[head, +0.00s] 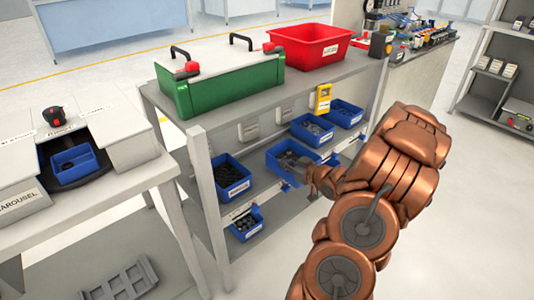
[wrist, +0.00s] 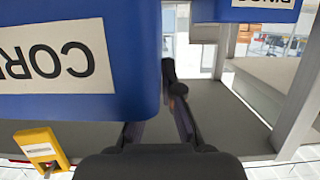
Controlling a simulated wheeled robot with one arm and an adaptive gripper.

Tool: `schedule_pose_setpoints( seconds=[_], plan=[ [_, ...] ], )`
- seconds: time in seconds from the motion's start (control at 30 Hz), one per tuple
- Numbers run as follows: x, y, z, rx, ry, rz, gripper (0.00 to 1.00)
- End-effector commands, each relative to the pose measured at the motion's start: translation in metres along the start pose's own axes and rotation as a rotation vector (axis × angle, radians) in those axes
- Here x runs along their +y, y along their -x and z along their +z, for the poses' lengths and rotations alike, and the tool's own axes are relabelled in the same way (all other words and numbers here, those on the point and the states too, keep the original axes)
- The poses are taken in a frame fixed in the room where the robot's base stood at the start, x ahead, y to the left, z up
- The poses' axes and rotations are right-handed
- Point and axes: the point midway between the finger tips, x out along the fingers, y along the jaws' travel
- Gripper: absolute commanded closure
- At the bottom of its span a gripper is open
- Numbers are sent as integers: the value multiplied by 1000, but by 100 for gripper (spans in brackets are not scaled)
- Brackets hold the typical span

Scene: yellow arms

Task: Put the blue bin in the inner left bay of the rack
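Several blue bins stand on the grey rack (head: 196,190), and I cannot tell which one the task means. A larger-looking blue bin (head: 291,160) with dark contents sits by my gripper (head: 318,182). Others are a left bin (head: 231,178), two back bins (head: 312,132) (head: 345,113) and a lower bin (head: 245,226). Another blue bin (head: 74,168) sits in the carousel. In the wrist view, a blue bin (wrist: 140,60) with an upside-down label is very close and hides part of one finger. My gripper (wrist: 158,122) shows its fingers apart, with nothing clearly between them.
A green case (head: 225,85) and a red bin (head: 308,45) stand on the rack's top. A yellow device (head: 323,99) hangs below it, also in the wrist view (wrist: 41,150). The carousel table (head: 115,130) is at left. Open floor (head: 470,200) lies at right.

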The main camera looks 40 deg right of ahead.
Motion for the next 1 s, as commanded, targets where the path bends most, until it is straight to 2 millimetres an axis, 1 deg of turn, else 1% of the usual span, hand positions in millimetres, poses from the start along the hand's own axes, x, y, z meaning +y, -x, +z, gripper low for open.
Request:
schedule_pose_setpoints(
  seconds=[0.17, 0.3, 0.57, 0.8, 0.9, 1.0],
  plan=[
    [15, -15, -3, 3, -6, 21, 100],
    [24, -33, -6, 3, -7, 31, 100],
    [33, -72, -14, 2, -7, 32, 100],
    [38, -111, -22, 2, -6, 29, 100],
    [40, -122, -24, 1, -8, 28, 100],
    [42, -129, -26, 2, -9, 29, 100]
  ],
)
